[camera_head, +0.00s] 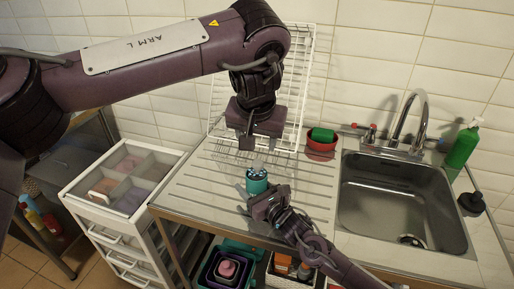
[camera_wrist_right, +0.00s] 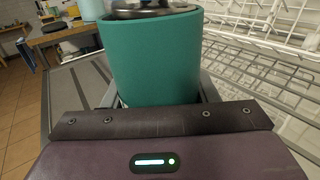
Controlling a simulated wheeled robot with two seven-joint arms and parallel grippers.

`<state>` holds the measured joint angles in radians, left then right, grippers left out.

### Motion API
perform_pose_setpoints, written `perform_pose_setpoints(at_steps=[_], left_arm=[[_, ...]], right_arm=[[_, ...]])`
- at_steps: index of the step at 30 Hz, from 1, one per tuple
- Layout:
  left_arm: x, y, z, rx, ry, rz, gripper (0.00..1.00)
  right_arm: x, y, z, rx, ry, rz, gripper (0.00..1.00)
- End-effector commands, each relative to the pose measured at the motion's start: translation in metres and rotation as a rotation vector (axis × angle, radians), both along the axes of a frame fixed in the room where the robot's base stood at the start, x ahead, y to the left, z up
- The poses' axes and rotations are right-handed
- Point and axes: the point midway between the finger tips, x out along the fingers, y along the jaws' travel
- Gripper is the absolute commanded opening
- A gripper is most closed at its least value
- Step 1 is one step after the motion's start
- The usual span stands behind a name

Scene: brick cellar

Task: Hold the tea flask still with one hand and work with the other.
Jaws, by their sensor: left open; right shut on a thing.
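The tea flask (camera_head: 257,184) is a teal cylinder with a shiny metal top, standing upright on the ribbed drainboard. In the right wrist view the flask (camera_wrist_right: 152,62) fills the middle, between my fingers, with its top cut off by the frame. My right gripper (camera_head: 262,197) is shut on the flask's body from the front right. My left gripper (camera_head: 258,146) is open and empty, pointing down above the flask and apart from it. The flask's lower part is partly hidden by my right gripper.
A white wire rack (camera_head: 300,75) stands behind against the tiled wall. A red bowl (camera_head: 320,149) with a green thing in it sits to the right of it. A metal sink (camera_head: 390,200) with a tap is at right. A white drawer cart (camera_head: 82,187) stands at left.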

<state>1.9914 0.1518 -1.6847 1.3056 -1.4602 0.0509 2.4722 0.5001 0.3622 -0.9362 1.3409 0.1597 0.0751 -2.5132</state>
Motion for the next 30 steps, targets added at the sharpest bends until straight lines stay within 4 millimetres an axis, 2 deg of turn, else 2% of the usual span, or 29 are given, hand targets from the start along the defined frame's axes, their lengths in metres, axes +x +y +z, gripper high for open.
perform_pose_setpoints(at_steps=[4, 14, 15, 21, 30], left_arm=[[-0.0032, 0.0002, 0.0069, 0.000, 0.000, 0.000, 0.53], [-0.0034, 0.0002, 0.0070, 0.000, 0.001, 0.001, 0.53], [-0.0034, 0.0002, 0.0070, 0.000, 0.001, 0.001, 0.53], [-0.0033, 0.0000, 0.0069, 0.000, 0.001, 0.000, 0.53], [-0.0033, 0.0001, 0.0067, 0.000, 0.001, 0.000, 0.53]], right_arm=[[0.0003, 0.0000, 0.0008, 0.001, -0.002, 0.000, 0.27], [0.0003, 0.0000, 0.0009, 0.001, -0.002, 0.000, 0.27], [0.0003, 0.0000, 0.0009, 0.001, -0.002, 0.000, 0.54], [0.0003, 0.0000, 0.0008, 0.001, -0.002, 0.000, 0.79], [-0.0016, -0.0018, -0.0001, 0.000, 0.000, -0.001, 0.79]])
